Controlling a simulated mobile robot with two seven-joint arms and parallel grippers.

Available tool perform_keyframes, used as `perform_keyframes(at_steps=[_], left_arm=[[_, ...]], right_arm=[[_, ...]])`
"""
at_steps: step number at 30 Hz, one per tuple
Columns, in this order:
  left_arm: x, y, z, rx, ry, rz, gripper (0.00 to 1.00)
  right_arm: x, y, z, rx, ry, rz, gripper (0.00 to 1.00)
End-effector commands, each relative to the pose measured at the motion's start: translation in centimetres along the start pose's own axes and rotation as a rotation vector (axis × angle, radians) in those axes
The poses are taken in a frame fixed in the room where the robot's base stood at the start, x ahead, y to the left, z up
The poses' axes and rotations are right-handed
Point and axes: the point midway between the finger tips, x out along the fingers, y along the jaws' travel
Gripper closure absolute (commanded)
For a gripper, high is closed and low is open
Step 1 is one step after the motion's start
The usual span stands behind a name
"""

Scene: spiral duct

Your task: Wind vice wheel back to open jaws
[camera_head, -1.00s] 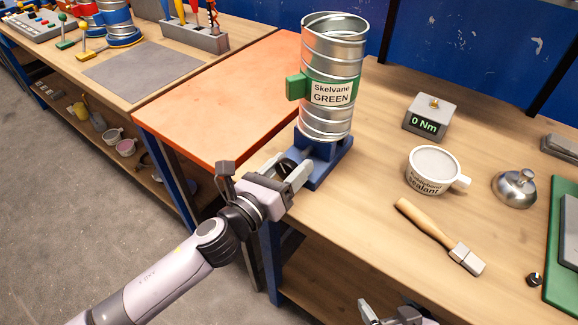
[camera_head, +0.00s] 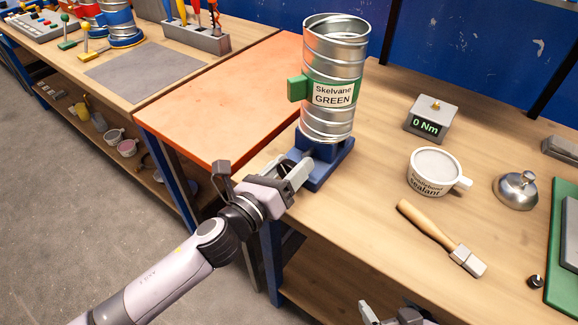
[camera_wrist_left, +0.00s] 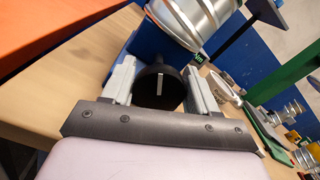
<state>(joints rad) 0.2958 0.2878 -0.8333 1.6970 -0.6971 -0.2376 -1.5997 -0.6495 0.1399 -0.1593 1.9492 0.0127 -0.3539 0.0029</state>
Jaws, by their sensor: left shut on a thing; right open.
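The blue vice (camera_head: 328,166) stands at the bench's left front edge, with the metal spiral duct (camera_head: 333,70) upright in it. The duct has a green band labelled "Skelvane GREEN". My left gripper (camera_head: 292,178) is at the vice's front and is shut on the black vice wheel, which it mostly hides in the head view. In the left wrist view the wheel (camera_wrist_left: 160,86) sits between the two fingers, its white mark roughly upright. The jaws' grip on the duct is too small to judge. My right gripper (camera_head: 392,317) is open and empty at the bottom edge, partly cut off.
An orange-topped surface (camera_head: 225,100) adjoins at the left.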

Motion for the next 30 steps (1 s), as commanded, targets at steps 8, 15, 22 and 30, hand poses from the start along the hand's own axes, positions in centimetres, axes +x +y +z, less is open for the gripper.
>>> perform_keyframes(at_steps=[8, 15, 22, 30], left_arm=[[-0.15, 0.01, -0.74, -0.011, 0.014, 0.002, 0.72], [-0.17, 0.09, -0.86, -0.01, 0.016, 0.004, 0.2], [-0.21, 0.33, -0.89, -0.008, 0.017, 0.01, 0.2], [-0.23, 0.48, -0.86, -0.006, 0.016, 0.013, 0.2]], right_arm=[[0.02, 0.0, 0.03, 0.0, 0.0, 0.0, 0.07], [0.03, 0.0, 0.04, 0.0, 0.0, 0.0, 0.07], [0.04, 0.0, 0.05, 0.0, 0.0, 0.0, 0.07], [0.04, 0.0, 0.06, 0.0, 0.0, 0.0, 0.07]])
